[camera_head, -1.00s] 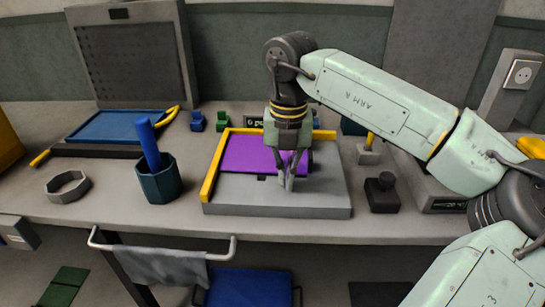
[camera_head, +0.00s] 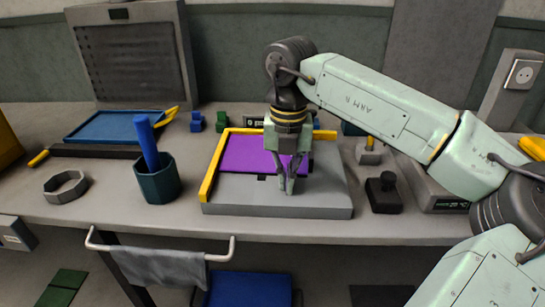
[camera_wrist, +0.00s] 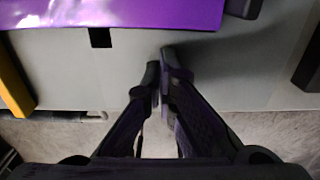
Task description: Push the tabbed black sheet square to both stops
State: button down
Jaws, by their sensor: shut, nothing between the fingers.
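The sheet (camera_head: 245,153) looks purple, not black, with a small black tab (camera_head: 261,178) on its front edge. It lies flat on a grey plate (camera_head: 265,197) with a yellow left stop (camera_head: 211,172) and a yellow back stop (camera_head: 324,135). I cannot tell whether it touches either stop. My gripper (camera_head: 289,189) is shut and empty, pointing down over the plate, in front of the sheet's right part. In the wrist view the fingertips (camera_wrist: 161,68) are right of the tab (camera_wrist: 100,38), apart from the sheet (camera_wrist: 120,13). My wrist hides part of the back stop.
A dark block (camera_head: 309,163) is at the sheet's right edge. A dark cup with a blue stick (camera_head: 158,182) stands left of the plate. A black knobbed block (camera_head: 383,196) stands right of it. The plate's front and right parts are clear.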

jog(key=shift+w, duration=0.15)
jog(key=shift+w, duration=1.05)
jog(key=shift+s, duration=0.15)
jog(key=shift+s, duration=0.3)
jog(key=shift+s+r, duration=0.1)
jog(key=shift+s, duration=0.05)
notch_tip(320, 180, up, 8)
jog(key=p, duration=0.5)
